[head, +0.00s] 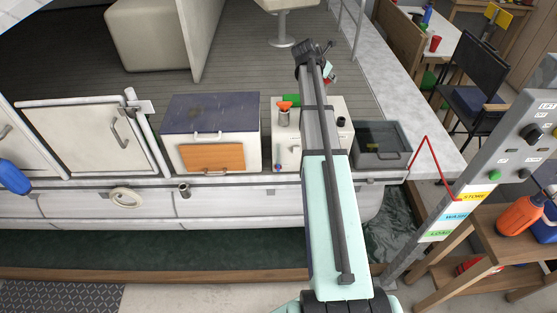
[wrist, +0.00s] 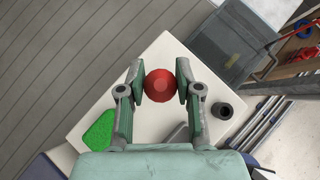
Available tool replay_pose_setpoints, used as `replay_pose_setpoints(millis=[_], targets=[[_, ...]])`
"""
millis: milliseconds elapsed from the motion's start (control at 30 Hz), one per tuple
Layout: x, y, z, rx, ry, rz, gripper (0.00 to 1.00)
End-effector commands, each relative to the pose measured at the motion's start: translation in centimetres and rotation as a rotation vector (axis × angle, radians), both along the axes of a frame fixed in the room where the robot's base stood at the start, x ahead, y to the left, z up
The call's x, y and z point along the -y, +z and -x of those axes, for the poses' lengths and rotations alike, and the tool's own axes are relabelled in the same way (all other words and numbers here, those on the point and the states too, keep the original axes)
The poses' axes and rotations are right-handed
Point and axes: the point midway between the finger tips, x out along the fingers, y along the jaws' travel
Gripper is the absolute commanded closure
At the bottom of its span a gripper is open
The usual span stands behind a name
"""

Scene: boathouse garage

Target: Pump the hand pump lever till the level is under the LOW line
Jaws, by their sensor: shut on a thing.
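The red ball knob (wrist: 160,85) of the pump lever sits between the fingers of my gripper (wrist: 161,86) in the wrist view, with a finger pad at each side. My gripper (head: 329,72) is above the white pump box (head: 287,155) in the head view, where my arm hides much of it. The lever's shaft is mostly hidden below the knob. A grey see-through tank (head: 383,152) stands right of the box. I cannot make out the LOW line or the level.
A green patch (wrist: 98,130) and a dark round fitting (wrist: 223,110) are on the box top. A blue-lidded locker (head: 210,113) stands to the left. A grey control post (head: 510,135) and a red bent rod (head: 427,151) are at the right.

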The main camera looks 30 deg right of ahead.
Motion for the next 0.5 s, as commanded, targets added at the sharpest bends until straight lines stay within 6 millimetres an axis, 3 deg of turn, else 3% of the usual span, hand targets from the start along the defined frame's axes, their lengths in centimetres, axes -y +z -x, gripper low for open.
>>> replay_pose_setpoints(millis=[267, 500], targets=[[-0.3, -0.2, 0.1, 0.001, 0.002, -0.004, 1.00], [-1.1, -0.8, 1.9, -0.001, 0.001, -0.006, 1.00]])
